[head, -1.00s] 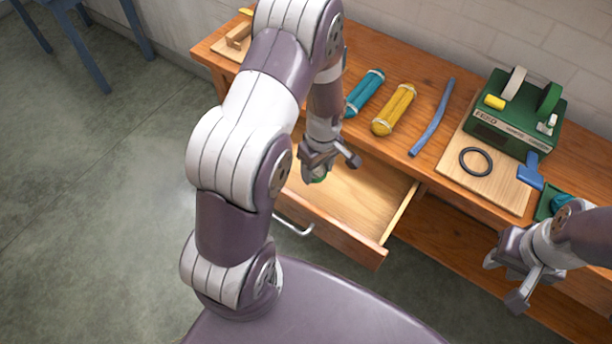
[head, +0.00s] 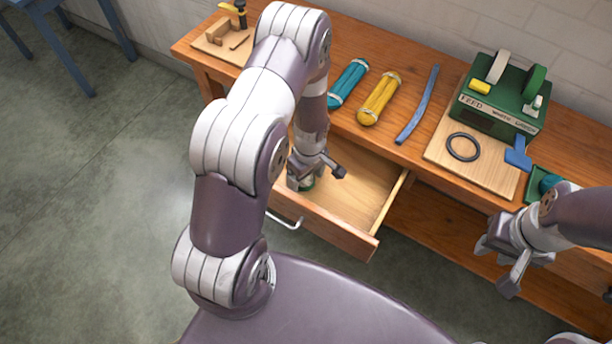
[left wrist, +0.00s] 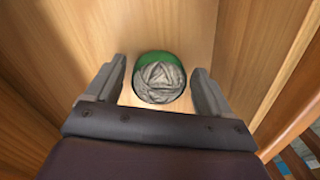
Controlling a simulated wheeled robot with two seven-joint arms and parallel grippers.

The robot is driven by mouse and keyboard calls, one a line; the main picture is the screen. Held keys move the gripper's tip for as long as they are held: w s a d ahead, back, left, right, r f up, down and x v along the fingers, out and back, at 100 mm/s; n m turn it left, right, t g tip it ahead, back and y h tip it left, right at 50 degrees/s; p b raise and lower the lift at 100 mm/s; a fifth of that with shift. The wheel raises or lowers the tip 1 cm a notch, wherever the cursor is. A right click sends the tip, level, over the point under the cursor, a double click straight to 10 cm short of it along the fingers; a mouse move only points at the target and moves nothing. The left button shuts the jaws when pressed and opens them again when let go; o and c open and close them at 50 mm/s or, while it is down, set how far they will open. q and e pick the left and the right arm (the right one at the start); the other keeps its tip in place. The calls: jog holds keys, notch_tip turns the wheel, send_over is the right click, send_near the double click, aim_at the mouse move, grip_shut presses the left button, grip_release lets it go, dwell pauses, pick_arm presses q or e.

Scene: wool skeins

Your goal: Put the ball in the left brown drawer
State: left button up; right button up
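The ball (left wrist: 160,80), grey with a green patch, is inside the open brown drawer (head: 345,238). In the left wrist view it shows against the drawer's pale wooden floor. In the head view only a small green part of the ball (head: 307,184) shows beneath my left gripper (head: 313,175). That gripper points down into the drawer, and its two fingers (left wrist: 158,90) stand open on either side of the ball with a gap on each side. My right gripper (head: 493,264) is open and empty at the right, in front of the table.
On the wooden table lie a teal skein (head: 348,84), a yellow skein (head: 379,98) and a blue strip (head: 418,104). A green machine (head: 497,108) and a dark ring (head: 463,147) are on a board (head: 440,150). The drawer's right half is empty.

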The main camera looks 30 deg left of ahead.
pick_arm(q)
notch_tip(320, 180, up, 12)
jog(key=p, duration=0.1)
jog(key=s+d+r+m+t, duration=0.2)
jog(key=s+d+r+m, duration=0.2)
jog(key=s+r+m, duration=0.4)
notch_tip(320, 180, up, 3)
jog(key=m, duration=0.5)
jog(key=shift+s+d+f+m, duration=0.2)
jog(key=shift+s+d+m, duration=0.05)
jog(key=shift+s+m, duration=0.1)
